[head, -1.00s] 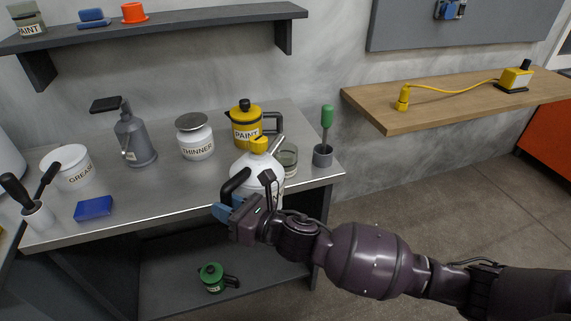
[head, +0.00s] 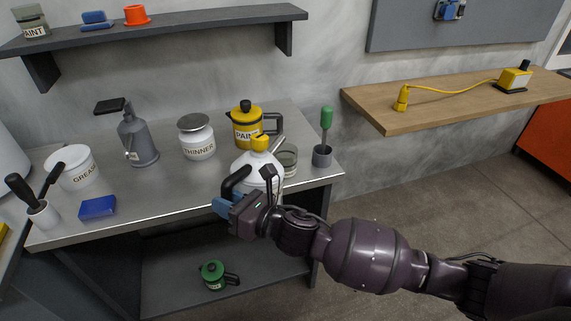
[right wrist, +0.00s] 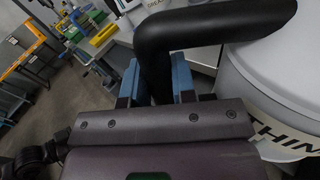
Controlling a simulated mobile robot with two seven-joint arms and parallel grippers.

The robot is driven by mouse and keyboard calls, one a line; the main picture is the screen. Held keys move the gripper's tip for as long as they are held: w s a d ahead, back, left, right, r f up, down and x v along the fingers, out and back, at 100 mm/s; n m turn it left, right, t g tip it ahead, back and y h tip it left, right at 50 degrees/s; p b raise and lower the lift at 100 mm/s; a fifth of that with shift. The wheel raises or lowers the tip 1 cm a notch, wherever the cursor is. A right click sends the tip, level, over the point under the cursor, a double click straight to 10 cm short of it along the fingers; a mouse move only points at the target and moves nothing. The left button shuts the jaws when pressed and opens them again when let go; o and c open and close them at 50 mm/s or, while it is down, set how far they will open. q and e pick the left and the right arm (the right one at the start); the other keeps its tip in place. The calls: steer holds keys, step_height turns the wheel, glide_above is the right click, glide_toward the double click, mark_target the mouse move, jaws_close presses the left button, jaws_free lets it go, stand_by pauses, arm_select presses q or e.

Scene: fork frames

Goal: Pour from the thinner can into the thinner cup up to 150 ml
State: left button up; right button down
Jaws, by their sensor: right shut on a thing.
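Part of a "THIN" label shows on the can in the right wrist view (right wrist: 270,85). A clear glass cup (head: 289,161) stands right behind the spout, partly hidden; I cannot read any label on it. My left gripper is not in view.
On the bench (head: 180,192) stand a lidded THINNER jar (head: 197,140), a yellow PAINT can (head: 246,126), a grey sprayer (head: 139,143), a GREASE tub (head: 76,165), a brush holder (head: 322,156) and a blue block (head: 97,207). A green can (head: 212,275) is on the lower shelf.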

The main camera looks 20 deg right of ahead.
steer(key=shift+r, duration=0.5)
steer(key=shift+r+m+p, duration=0.3)
steer(key=shift+r+p, duration=0.1)
steer(key=shift+p, duration=0.2)
steer(key=shift+r, duration=0.15)
steer(key=shift+r+m+p, duration=0.4)
steer(key=shift+p, duration=0.25)
stand_by(0.5)
